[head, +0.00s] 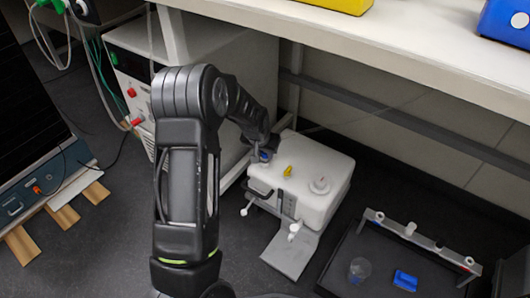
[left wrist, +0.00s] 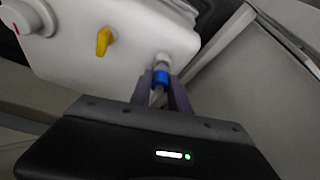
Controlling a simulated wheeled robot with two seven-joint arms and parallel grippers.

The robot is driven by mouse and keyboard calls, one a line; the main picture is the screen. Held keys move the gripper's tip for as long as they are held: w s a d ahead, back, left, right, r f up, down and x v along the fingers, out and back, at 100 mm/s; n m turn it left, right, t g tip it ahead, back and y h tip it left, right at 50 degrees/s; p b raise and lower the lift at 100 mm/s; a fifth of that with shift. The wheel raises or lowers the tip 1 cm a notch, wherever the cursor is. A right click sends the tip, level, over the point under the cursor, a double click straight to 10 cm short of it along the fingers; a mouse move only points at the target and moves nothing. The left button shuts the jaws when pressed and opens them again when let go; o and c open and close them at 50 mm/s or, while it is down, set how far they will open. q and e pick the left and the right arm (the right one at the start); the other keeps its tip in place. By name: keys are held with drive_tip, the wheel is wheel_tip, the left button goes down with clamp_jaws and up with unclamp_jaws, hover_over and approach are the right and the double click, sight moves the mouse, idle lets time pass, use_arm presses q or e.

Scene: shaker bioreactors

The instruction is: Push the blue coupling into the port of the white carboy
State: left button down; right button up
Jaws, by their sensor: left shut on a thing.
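The white carboy (head: 325,175) stands on the floor under the bench. It has a yellow tap-like part (head: 288,170) and a round white cap (head: 320,185) on top. My left gripper (head: 259,146) is at the carboy's back left corner, shut on the blue coupling (head: 265,156). In the left wrist view the blue coupling (left wrist: 161,77) sits between the fingertips (left wrist: 162,85), in line with the pale port (left wrist: 162,60) at the carboy's edge. Coupling and port look touching or nearly so; how deep the coupling sits cannot be told. My right gripper is out of view.
A grey plate (head: 290,255) lies before the carboy. The bench (head: 400,60) overhangs behind; a white instrument (head: 130,75) stands left.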

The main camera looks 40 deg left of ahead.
use_arm(q)
drive_tip(key=shift+f+b, duration=0.35)
drive_tip(key=shift+f, duration=0.2)
idle(0.4)
drive_tip(key=c, duration=1.1)
unclamp_jaws()
drive_tip(key=shift+c, duration=0.2)
drive_tip(key=shift+r, duration=0.3)
drive_tip(key=p+v, duration=0.3)
drive_tip(key=v, duration=0.4)
drive_tip(key=shift+s+p, duration=0.2)
drive_tip(key=shift+p, duration=0.1)
drive_tip(key=shift+s+d, duration=0.1)
